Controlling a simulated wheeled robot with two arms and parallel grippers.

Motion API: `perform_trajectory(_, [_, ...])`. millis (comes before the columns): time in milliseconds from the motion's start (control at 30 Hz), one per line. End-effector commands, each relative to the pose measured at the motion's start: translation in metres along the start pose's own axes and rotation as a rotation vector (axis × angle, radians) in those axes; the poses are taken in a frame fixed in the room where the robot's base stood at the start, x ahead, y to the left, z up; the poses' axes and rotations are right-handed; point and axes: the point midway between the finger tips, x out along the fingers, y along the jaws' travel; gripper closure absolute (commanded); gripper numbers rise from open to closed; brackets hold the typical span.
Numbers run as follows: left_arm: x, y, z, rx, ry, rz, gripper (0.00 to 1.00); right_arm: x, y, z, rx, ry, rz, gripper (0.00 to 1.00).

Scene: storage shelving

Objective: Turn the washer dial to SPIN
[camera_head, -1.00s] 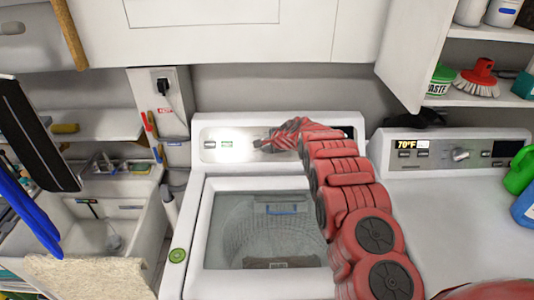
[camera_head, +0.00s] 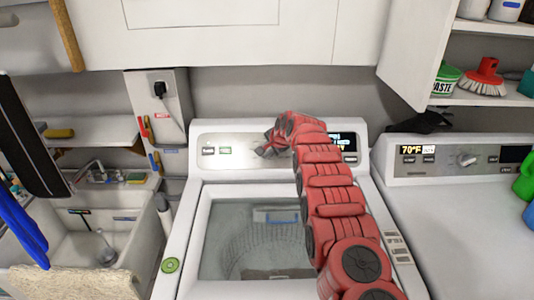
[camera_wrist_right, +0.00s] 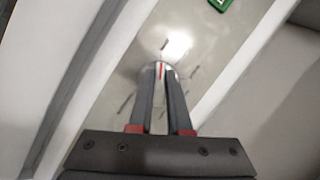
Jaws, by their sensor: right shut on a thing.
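The white top-loading washer (camera_head: 184,225) stands in the middle of the head view, with a grey control panel (camera_head: 240,138) at its back. My right gripper (camera_head: 264,150) reaches the middle of that panel and covers the dial there. In the right wrist view, my right gripper (camera_wrist_right: 161,82) is shut on the round silver dial (camera_wrist_right: 160,66), with a fingertip on each side. A red mark shows on the dial between the fingertips. Labels around it are too blurred to read. My left gripper is not in view.
A second machine (camera_head: 455,215) with a dial and a 70°F display stands at the right. A sink (camera_head: 130,235) is at the left. An open cabinet door (camera_head: 408,60) and shelves with a brush (camera_head: 486,78) are upper right.

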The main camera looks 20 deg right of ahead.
Motion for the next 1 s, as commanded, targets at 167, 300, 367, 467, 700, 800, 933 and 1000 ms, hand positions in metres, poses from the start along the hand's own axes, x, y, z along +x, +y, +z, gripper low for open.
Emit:
perform_trajectory(167, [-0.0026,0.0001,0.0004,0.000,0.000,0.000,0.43,0.0016,0.0018,0.0019,-0.010,-0.004,0.007,1.00])
perform_trajectory(300, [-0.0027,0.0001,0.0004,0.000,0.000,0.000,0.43,0.0010,0.0010,0.0019,-0.013,-0.003,0.007,1.00])
perform_trajectory(367, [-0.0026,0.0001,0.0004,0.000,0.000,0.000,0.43,0.0009,0.0011,0.0020,-0.013,-0.004,0.008,1.00])
perform_trajectory(467, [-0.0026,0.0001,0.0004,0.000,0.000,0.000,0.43,0.0010,0.0012,0.0021,-0.013,-0.004,0.008,1.00])
perform_trajectory(700, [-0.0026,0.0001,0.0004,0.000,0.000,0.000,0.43,0.0010,0.0012,0.0019,-0.013,-0.004,0.008,0.62])
perform_trajectory(800, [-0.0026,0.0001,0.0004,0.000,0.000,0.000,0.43,0.0007,0.0010,0.0014,-0.012,-0.003,0.007,0.54])
perform_trajectory(933, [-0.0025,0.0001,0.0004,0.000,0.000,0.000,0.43,0.0005,0.0008,0.0010,-0.012,-0.002,0.006,0.54])
perform_trajectory(1000, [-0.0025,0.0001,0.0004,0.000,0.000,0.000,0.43,0.0004,0.0008,0.0009,-0.011,-0.002,0.006,0.54])
